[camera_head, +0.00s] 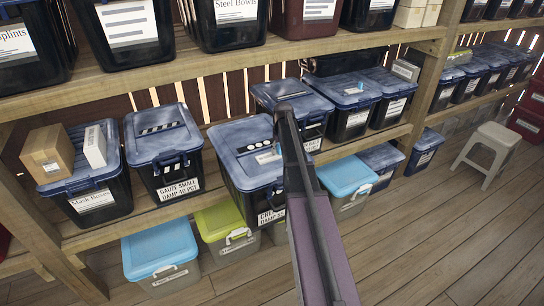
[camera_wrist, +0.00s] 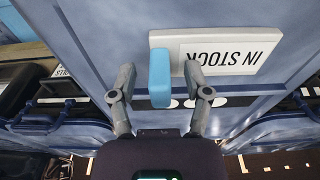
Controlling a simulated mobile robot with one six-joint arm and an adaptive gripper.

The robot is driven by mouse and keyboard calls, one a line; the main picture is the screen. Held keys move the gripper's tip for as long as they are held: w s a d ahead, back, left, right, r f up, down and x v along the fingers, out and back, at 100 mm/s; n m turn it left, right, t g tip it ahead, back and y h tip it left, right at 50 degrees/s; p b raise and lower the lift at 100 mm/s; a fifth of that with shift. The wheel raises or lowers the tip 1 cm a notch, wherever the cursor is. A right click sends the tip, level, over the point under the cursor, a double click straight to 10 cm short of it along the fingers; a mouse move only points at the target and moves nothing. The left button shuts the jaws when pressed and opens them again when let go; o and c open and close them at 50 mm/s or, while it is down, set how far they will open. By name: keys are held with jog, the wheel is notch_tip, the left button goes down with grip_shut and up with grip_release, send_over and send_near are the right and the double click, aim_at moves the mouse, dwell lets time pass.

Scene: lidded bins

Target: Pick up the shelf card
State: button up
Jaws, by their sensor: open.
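The shelf card (camera_wrist: 233,52) is a pale plate reading "IN STOCK", upside down in the wrist view, with a light blue block (camera_wrist: 160,78) at its left end. It lies on a blue bin lid (camera_wrist: 105,30). In the head view the card (camera_head: 266,157) shows small on the lid of the middle bin, beside my dark arm. My gripper (camera_wrist: 160,80) is open, with one fingertip on each side of the blue block. A gap shows at the left finger; the right finger is very near the block, and I cannot tell if it touches.
Lidded bins stand close on both sides, including the gauze bin (camera_head: 165,150) and a bin behind (camera_head: 292,97). The upper shelf board (camera_head: 200,65) runs above them. Smaller bins (camera_head: 160,255) sit below. A stool (camera_head: 490,145) stands right on open floor.

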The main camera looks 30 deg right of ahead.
grip_shut()
jog(key=shift+r, duration=0.15)
notch_tip(320, 180, up, 3)
jog(key=p, duration=0.3)
jog(key=shift+r+p, duration=0.2)
jog(key=shift+p, duration=0.15)
jog(key=s+a, duration=0.2)
jog(key=s, duration=0.3)
jog(key=s+a+r+p, duration=0.1)
jog(key=s, duration=0.4)
jog(key=s+a, duration=0.2)
jog(key=s, duration=0.3)
jog(key=shift+a+r, duration=0.15)
jog(key=shift+a, duration=0.2)
